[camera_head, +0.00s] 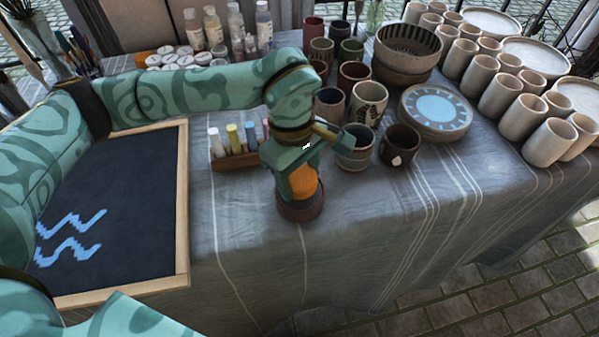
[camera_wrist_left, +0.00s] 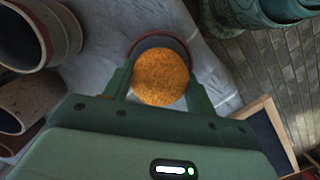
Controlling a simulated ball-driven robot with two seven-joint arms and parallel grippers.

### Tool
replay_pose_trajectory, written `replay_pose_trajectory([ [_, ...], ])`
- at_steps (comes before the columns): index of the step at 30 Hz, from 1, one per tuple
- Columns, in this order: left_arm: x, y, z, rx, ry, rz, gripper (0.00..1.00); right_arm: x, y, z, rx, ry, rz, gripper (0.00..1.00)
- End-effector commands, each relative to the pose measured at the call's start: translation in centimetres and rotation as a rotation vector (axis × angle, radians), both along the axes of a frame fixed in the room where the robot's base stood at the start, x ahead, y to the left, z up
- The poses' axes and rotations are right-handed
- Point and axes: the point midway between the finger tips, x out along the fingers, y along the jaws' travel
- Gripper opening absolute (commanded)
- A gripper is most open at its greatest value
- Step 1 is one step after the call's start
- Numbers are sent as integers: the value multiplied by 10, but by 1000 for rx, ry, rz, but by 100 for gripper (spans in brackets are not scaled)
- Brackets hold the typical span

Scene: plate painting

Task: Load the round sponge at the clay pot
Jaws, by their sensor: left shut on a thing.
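The round sponge (camera_head: 303,182) is orange-yellow and sits between the fingers of my left gripper (camera_head: 298,185), which is shut on it. The clay pot (camera_head: 300,209) is a low reddish-brown pot on the tablecloth, directly below the sponge. In the left wrist view the sponge (camera_wrist_left: 160,77) fills the space between the fingertips, and the rim of the clay pot (camera_wrist_left: 160,40) shows around its far side. The sponge hides most of the pot's inside, so I cannot tell whether it touches the bottom. My right gripper is not in view.
A dark board (camera_head: 110,210) with blue zigzags and a wooden frame lies left. A wooden box of chalks (camera_head: 238,158) stands behind my gripper. Cups (camera_head: 399,146) and a stack of plates (camera_head: 435,110) stand to the right. The cloth in front is clear up to the table edge.

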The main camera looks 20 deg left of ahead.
Motion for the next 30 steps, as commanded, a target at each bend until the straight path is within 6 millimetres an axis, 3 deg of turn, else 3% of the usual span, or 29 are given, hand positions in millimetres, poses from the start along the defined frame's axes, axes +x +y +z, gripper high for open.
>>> replay_pose_trajectory([
  [30,0,0,-9,0,0,1,38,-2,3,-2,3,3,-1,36],
])
